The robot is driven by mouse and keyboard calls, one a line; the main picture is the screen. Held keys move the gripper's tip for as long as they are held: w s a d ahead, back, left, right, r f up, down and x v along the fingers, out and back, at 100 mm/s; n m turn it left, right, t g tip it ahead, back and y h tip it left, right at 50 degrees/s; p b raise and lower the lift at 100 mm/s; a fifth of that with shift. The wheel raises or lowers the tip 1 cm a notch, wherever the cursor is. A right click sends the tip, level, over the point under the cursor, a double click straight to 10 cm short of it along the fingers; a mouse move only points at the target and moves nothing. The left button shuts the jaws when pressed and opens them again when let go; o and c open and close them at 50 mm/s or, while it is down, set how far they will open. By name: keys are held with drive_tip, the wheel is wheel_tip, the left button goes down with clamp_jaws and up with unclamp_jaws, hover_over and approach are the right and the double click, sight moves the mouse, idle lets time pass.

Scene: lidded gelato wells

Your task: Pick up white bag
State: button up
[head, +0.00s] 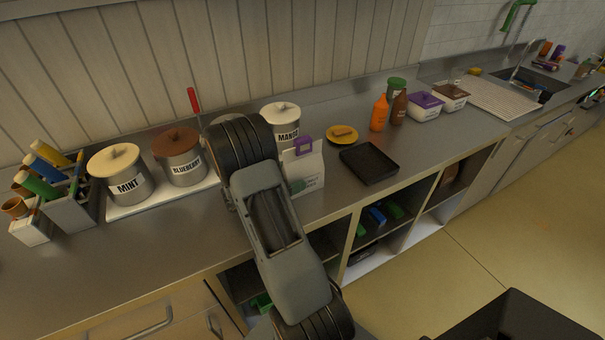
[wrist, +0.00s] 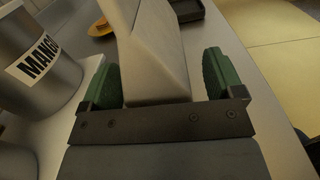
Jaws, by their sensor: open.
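The white bag (head: 307,172) stands upright on the counter in front of the mango tub, with a purple label or clip at its top. My arm covers its left part in the head view. In the wrist view the white bag (wrist: 155,55) stands between the two green fingers of my gripper (wrist: 164,78). The fingers are spread, one on each side of the bag, with a visible gap at the right finger. Only a sliver of the gripper, a green finger (head: 297,186), shows in the head view by the bag's lower front.
The mango tub (head: 283,121) stands right behind the bag and shows at left in the wrist view (wrist: 38,62). A black tray (head: 369,163) and a yellow plate (head: 342,135) lie to the right. Blueberry (head: 180,160) and mint (head: 119,176) tubs stand left. The counter's front edge is close.

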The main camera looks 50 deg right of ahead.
drive_tip(key=shift+d, duration=0.2)
drive_tip(key=shift+c, duration=0.3)
drive_tip(key=c, duration=1.1)
drive_tip(key=shift+r, duration=0.15)
